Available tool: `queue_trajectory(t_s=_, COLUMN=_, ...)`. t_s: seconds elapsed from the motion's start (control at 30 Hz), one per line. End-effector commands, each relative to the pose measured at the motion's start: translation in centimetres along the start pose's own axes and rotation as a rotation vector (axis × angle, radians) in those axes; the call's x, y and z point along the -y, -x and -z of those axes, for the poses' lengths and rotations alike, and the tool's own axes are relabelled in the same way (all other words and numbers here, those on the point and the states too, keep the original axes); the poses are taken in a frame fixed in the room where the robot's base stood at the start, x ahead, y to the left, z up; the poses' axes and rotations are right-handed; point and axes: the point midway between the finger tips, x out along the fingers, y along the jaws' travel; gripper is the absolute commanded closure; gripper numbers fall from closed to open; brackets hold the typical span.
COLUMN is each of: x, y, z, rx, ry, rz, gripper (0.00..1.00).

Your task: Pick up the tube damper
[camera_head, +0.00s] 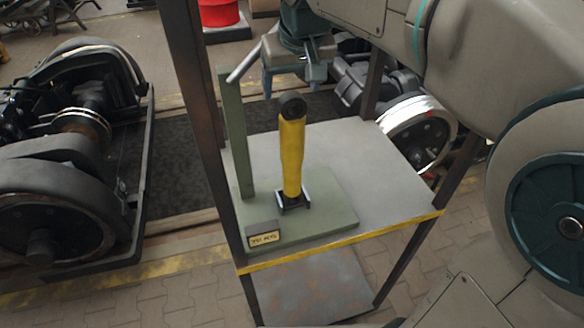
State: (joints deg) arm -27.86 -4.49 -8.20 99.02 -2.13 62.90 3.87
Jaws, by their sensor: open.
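The tube damper (292,152) is a yellow cylinder with a dark round eye at its top. It stands upright, its foot in a small black holder (293,201) on a green base plate (325,212). My gripper (289,88) is above and behind the damper's top in the picture, with its jaws apart and nothing seen between them. The gripper's lower part comes close to the damper's eye in the picture; I cannot tell the exact gap.
A green post (236,135) with a pale slanted rod (245,62) rises left of the damper. A dark frame upright (196,110) stands left. The grey table (385,185) has free room right of the damper. Wheeled bogies (60,190) stand on the floor beyond.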

Motion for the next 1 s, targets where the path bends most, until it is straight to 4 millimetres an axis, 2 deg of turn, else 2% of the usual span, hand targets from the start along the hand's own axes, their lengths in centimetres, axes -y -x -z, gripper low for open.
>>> queue_trajectory(t_s=0.33, x=-0.1, y=-4.5, z=-0.6, rx=0.004, ry=0.001, rz=0.0, gripper=0.25)
queue_trajectory(t_s=0.63, x=-0.1, y=-5.1, z=-0.6, rx=0.001, ry=0.0, rz=0.0, gripper=0.25)
queue_trajectory(t_s=0.9, x=-0.1, y=-5.0, z=-0.6, rx=0.001, ry=0.0, rz=0.0, gripper=1.0)
queue_trajectory(t_s=1.0, x=-0.1, y=-4.8, z=-0.4, rx=-0.005, ry=0.0, rz=0.001, gripper=1.0)
